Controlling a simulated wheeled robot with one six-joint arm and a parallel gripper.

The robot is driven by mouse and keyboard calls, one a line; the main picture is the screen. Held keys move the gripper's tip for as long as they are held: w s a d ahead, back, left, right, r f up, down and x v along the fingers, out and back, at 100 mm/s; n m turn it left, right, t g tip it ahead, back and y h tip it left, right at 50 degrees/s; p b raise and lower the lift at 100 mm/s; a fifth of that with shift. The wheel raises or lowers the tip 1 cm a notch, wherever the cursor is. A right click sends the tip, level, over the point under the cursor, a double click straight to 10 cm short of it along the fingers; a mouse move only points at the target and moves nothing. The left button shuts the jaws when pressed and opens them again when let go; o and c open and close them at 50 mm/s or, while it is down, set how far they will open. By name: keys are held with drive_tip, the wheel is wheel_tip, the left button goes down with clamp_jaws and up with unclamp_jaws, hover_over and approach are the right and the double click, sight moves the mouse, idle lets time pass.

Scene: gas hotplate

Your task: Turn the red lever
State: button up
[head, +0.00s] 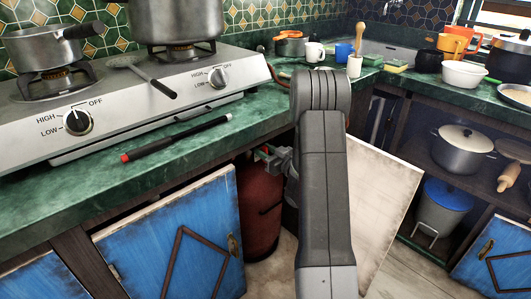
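The red gas cylinder (259,205) stands in the open cabinet under the green counter. A small red piece (261,153), which looks like the red lever, shows just above the cylinder and below the counter edge. My gripper (268,158) reaches into the cabinet opening and its tips are right at this red piece. My own grey arm hides much of the gripper and the space to its right. The tips are too small to tell whether they are apart, closed or touching the lever.
The counter edge (130,190) runs close above my gripper. Blue cabinet doors (175,240) stand left of the cylinder, and an open pale door (385,205) stands right of my arm. The steel hotplate (135,118) with pots and a black poker-like stick (175,138) are on the counter.

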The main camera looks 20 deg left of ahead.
clamp_jaws()
drive_tip(key=shift+w+m, duration=0.1)
drive_tip(key=shift+m, duration=0.2)
drive_tip(key=shift+w+d+m+p, duration=0.1)
drive_tip(key=shift+w+m+p, duration=0.15)
drive_tip(key=shift+m+p, duration=0.7)
drive_tip(key=m+p, duration=0.1)
drive_tip(key=m, duration=0.4)
drive_tip(key=w+f+m+p, duration=0.1)
drive_tip(key=m+p, duration=0.1)
drive_tip(key=m, duration=0.3)
drive_tip(key=f+m+p, duration=0.1)
drive_tip(key=m+p, duration=0.1)
drive_tip(key=m, duration=0.3)
drive_tip(key=shift+w+d+f, duration=0.2)
drive_tip(key=shift+w+d, duration=0.15)
drive_tip(key=shift+f+m, duration=0.1)
drive_tip(key=shift+m, duration=0.35)
